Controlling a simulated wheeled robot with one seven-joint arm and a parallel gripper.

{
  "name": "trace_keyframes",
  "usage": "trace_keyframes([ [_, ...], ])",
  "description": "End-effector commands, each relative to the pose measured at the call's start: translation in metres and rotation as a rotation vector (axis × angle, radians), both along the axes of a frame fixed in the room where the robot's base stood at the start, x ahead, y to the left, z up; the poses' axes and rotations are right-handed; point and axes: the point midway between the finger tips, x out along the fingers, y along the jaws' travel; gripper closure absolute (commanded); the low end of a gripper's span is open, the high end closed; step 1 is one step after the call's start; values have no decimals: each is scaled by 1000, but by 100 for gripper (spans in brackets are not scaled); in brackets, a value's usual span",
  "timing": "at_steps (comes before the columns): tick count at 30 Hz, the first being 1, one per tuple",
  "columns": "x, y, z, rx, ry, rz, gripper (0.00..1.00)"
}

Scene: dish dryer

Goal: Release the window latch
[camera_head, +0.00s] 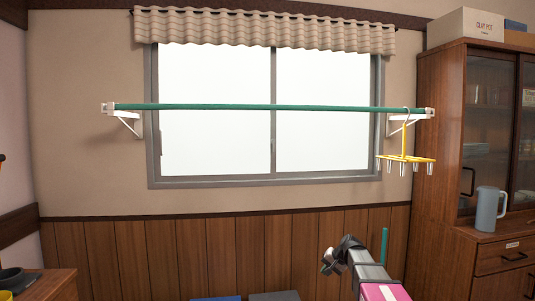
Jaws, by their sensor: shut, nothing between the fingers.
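The window (276,181) is a grey-framed sliding window with two bright white panes. It looks closed. A small dark latch-like part (272,146) sits on its middle upright; it is too small to tell its state. Another small dark fitting (161,143) is on the left upright of the frame. My gripper (327,264) is dark and small, at the bottom of the view, right of centre. It is shut and empty, well below the window and apart from it in the picture.
A green pole (230,106) on white brackets crosses in front of the window. A yellow clip hanger (405,158) hangs at its right end. A valance (260,30) covers the window top. A wooden cabinet (440,130) with a grey jug (487,210) stands at right.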

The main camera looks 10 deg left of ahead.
Motion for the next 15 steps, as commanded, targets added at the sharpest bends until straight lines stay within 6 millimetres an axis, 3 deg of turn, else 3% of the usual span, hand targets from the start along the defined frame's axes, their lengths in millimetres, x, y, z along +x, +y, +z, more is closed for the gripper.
trace_keyframes([
  [1, 26, 6, 20, 44, -20, -11, 100],
  [3, 49, 14, 48, 110, -44, -28, 100],
  [8, 100, 30, 116, 264, -95, -60, 100],
  [15, 165, 51, 232, 498, -159, -89, 100],
])
